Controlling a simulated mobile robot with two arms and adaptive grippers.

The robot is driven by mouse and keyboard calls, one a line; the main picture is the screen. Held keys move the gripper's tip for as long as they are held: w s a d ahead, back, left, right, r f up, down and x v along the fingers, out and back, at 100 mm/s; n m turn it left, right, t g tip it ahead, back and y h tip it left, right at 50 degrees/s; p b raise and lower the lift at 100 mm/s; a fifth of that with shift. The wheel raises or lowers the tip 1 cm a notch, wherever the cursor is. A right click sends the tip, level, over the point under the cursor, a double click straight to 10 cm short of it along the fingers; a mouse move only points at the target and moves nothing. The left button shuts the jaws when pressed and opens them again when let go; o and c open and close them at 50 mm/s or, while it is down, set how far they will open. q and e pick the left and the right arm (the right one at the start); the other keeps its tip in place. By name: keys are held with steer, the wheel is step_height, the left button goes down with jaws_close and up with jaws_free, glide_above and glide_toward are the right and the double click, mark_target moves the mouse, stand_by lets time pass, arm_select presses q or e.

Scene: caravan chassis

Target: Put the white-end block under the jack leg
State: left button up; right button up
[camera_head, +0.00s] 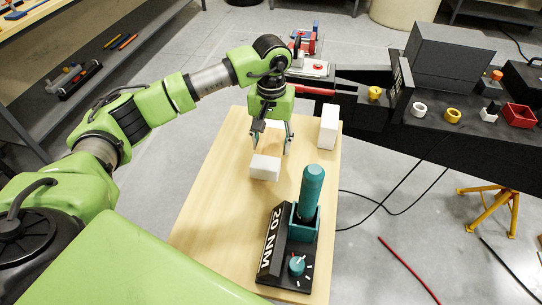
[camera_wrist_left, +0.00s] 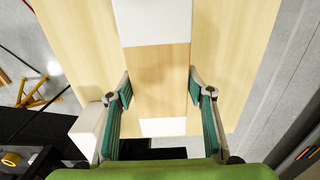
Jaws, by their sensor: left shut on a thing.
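My left gripper (camera_head: 271,148) points down over the pale wooden table, with its two fingers on either side of a block. In the left wrist view the left gripper (camera_wrist_left: 160,92) is shut on this white-end block (camera_wrist_left: 155,22). Its middle is wood-coloured, and white shows at both ends. In the head view the block's near white end (camera_head: 264,167) shows just in front of the fingers; its middle blends with the table. I cannot tell whether it touches the table. I cannot make out the jack leg with certainty. My right gripper is not in view.
A second white block (camera_head: 328,127) stands upright at the table's (camera_head: 215,215) right edge. A black "20 NM" stand (camera_head: 272,245) holds a teal handle (camera_head: 311,190). The black chassis (camera_head: 450,155) carries coloured parts. A yellow stand (camera_head: 493,205) and cables are on the floor at right.

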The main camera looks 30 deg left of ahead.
arm_select(q)
steer(key=shift+f+p, duration=0.3)
steer(key=shift+f, duration=1.95)
steer(key=shift+f, duration=0.2)
steer(key=o, duration=1.3)
steer(key=shift+r, duration=0.1)
steer(key=shift+o, duration=0.2)
